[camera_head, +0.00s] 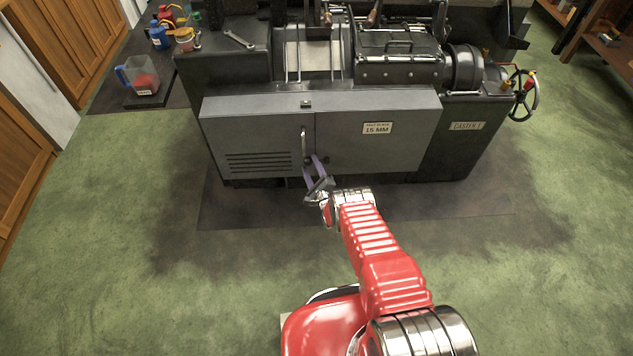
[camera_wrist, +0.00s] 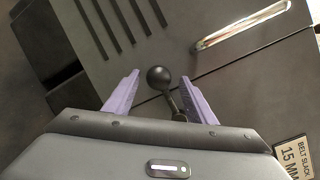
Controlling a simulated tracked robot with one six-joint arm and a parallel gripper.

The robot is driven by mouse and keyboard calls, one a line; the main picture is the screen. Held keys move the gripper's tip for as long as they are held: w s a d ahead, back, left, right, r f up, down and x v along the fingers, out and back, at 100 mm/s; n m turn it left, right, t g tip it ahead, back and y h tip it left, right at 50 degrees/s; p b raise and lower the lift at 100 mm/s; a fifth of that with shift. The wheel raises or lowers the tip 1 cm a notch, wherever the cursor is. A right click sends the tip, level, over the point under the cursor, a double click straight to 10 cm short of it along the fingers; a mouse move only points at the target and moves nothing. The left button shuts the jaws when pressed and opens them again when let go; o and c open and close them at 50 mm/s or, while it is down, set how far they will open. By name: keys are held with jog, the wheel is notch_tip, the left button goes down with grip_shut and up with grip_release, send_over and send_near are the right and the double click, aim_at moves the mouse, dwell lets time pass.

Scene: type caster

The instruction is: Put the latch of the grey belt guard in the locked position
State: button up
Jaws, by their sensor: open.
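The grey belt guard (camera_head: 262,120) is the long box on the front of the dark machine. Its face also fills the wrist view (camera_wrist: 125,60). The latch (camera_wrist: 160,77) is a short dark lever with a black ball knob. Its arm points from its pivot toward the vent slots, roughly parallel with them. My gripper (camera_head: 314,162) is at the guard's lower front, below the bright handle. In the wrist view, its purple fingers (camera_wrist: 160,97) are apart, one on each side of the latch. I cannot tell whether either touches it. In the head view the latch cannot be made out.
A bright bar handle (camera_wrist: 240,25) stands on the guard close to the latch. Vent slots (camera_head: 257,162) lie to the left. A "15 MM" belt slack label (camera_head: 377,128) is to the right. The green floor (camera_head: 150,280) around the machine is mostly clear.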

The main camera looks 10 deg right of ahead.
jog(key=s+d, duration=0.2)
jog(key=s, duration=1.1)
jog(key=shift+d, duration=0.15)
dwell(0.5)
